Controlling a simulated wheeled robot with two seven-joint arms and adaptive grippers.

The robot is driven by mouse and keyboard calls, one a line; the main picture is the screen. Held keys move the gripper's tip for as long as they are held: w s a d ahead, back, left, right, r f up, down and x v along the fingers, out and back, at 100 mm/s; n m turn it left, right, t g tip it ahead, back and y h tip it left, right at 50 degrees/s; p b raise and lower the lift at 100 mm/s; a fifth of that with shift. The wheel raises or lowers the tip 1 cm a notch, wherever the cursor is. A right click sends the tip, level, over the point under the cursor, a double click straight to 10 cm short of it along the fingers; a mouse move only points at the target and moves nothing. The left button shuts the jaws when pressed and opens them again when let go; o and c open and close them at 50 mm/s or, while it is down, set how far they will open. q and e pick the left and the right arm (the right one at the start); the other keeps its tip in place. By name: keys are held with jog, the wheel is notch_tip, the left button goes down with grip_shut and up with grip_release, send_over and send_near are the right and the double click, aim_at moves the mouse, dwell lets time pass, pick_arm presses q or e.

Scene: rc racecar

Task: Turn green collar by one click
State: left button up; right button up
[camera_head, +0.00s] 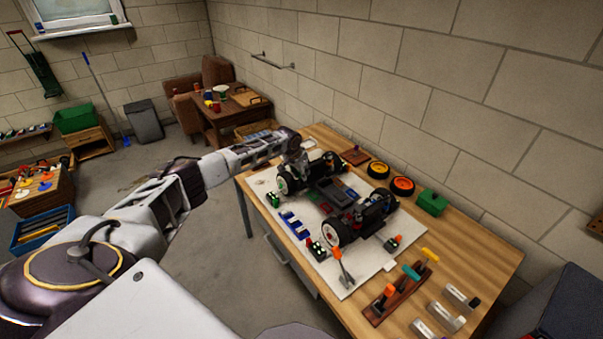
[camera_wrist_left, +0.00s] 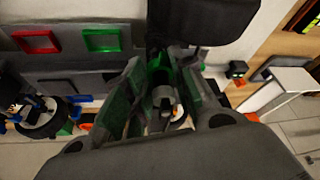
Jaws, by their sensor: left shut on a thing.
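My left gripper (camera_head: 299,168) reaches over the far left part of the RC car chassis (camera_head: 325,188), which rests on a white mat (camera_head: 350,284). In the left wrist view, the fingers (camera_wrist_left: 160,88) are closed in around a grey cylindrical part with a green collar (camera_wrist_left: 157,62) at its far end. The gripper is shut on the green collar, though the fingers and shadow hide much of the contact. The collar is too small and covered to make out in the head view. My right gripper is not in view.
Orange-rimmed wheels (camera_head: 402,186) and a green box (camera_head: 432,202) lie along the wall side of the wooden table. A rack of coloured-handled tools (camera_head: 398,291) stands at the near end, beside metal blocks (camera_head: 461,297). A small tool with an orange tip (camera_head: 341,262) is on the mat.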

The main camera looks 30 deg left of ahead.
pick_arm(q)
jog(key=shift+f, duration=0.1)
jog(key=o, duration=1)
jog(key=shift+o, duration=0.2)
jog(key=v, duration=1.2)
